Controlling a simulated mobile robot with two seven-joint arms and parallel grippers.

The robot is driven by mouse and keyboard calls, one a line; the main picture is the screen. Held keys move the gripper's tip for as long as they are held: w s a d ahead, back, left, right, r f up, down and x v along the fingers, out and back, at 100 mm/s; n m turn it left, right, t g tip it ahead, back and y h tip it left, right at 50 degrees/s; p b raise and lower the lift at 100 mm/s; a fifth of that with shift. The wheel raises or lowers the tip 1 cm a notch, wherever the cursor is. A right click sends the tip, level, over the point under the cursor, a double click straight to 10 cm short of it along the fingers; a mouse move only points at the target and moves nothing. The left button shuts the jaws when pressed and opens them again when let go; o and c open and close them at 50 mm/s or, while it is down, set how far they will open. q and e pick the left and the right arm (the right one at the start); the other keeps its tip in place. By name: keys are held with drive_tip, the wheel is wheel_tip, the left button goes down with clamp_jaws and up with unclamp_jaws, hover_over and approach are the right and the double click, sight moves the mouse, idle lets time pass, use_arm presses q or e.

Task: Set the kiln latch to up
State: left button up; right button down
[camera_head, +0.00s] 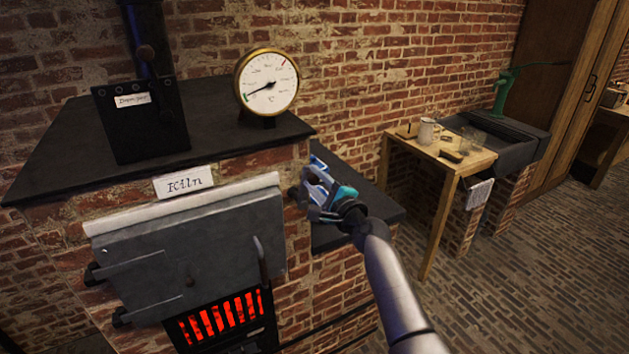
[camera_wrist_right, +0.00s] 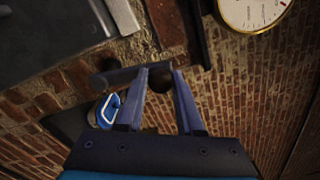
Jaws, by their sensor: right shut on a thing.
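The kiln door (camera_head: 190,255) is a grey plate on the brick kiln front, under a white "Kiln" label (camera_head: 184,182). My right gripper (camera_head: 308,188) is at the brick face just right of the door's upper corner. It is shut on a dark round knob (camera_wrist_right: 160,80), which I take to be the kiln latch's end; it shows between the fingertips in the right wrist view (camera_wrist_right: 160,82). The fingers hide most of the latch in the head view, so its exact angle cannot be told. My left gripper is not in view.
A brass-rimmed gauge (camera_head: 267,82) and a black damper box (camera_head: 140,121) stand on the kiln top. Red-glowing bars (camera_head: 222,317) are below the door. A blue-edged item (camera_wrist_right: 108,110) lies on the dark side ledge (camera_head: 378,205). A wooden table (camera_head: 455,163) stands farther right.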

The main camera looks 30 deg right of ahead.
drive_tip(key=shift+d+r, duration=0.1)
drive_tip(key=c, duration=0.5)
unclamp_jaws()
drive_tip(key=shift+c, duration=0.2)
drive_tip(key=shift+s, duration=0.45)
drive_tip(key=s, duration=1.4)
drive_tip(key=shift+s+d, duration=0.2)
